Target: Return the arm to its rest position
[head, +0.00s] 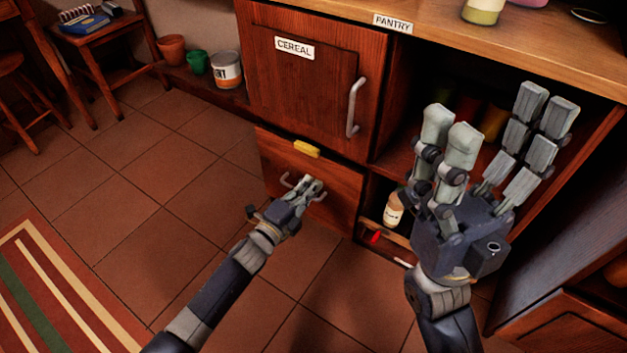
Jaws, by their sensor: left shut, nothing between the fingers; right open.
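My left gripper (312,186) is shut and empty. It is low in front of the lower drawer (335,183), over the drawer's metal handle (288,181), which it partly hides; I cannot tell whether it touches it. My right gripper (500,125) is larger in the picture, raised with its fingers spread open and empty. It is in front of the open pantry compartment (404,110) and hides part of it. The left arm (215,295) reaches in from the bottom left.
The cereal door (315,85) with a vertical handle (354,108) appears closed. A yellow item (307,149) sits at the lower drawer's top edge. A bottle (393,209) stands in the low compartment. The counter (340,18) overhangs. Tiled floor (150,190) at left is clear.

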